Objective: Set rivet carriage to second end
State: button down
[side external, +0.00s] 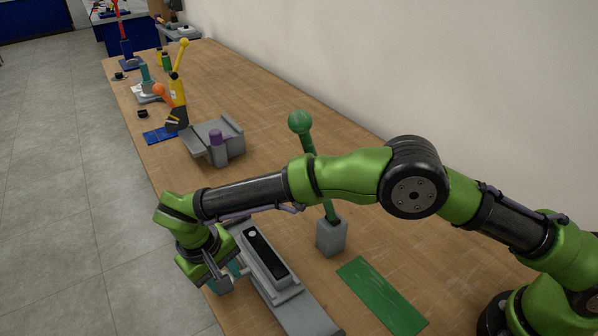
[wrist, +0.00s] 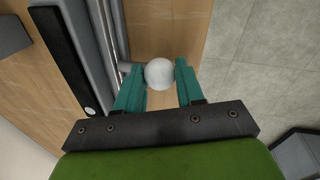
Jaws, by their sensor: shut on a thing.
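A grey carriage (side external: 283,278) with a black top strip (side external: 265,252) and a white dot near one end sits on a long grey rail (side external: 310,318) at the near part of the bench. My gripper (side external: 232,272) is beside the left side of the carriage, pointing down, partly hidden by my wrist. In the wrist view, the black strip (wrist: 65,55) and grey body lie at left. A grey rod leads from there to a round white knob (wrist: 159,73). The teal fingers of my gripper (wrist: 158,78) are shut on this knob, one on each side.
A green lever (side external: 327,190) on a grey block stands right of the rail, under my arm. A flat green plate (side external: 383,295) lies nearby. The bench edge is close to my gripper.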

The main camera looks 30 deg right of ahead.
jog(key=shift+w+r, duration=0.1)
jog(key=shift+w, duration=1.15)
jog(key=c, duration=0.7)
grip_release()
jog(key=shift+s, duration=0.1)
jog(key=shift+s+a+r, duration=0.1)
jog(key=shift+a+r, duration=0.15)
jog(key=shift+r, duration=0.95)
jog(key=shift+a+r, duration=0.2)
jog(key=shift+r, duration=1.05)
jog(key=shift+s+a+r, duration=0.1)
jog(key=shift+a+r, duration=0.15)
jog(key=shift+r, duration=0.95)
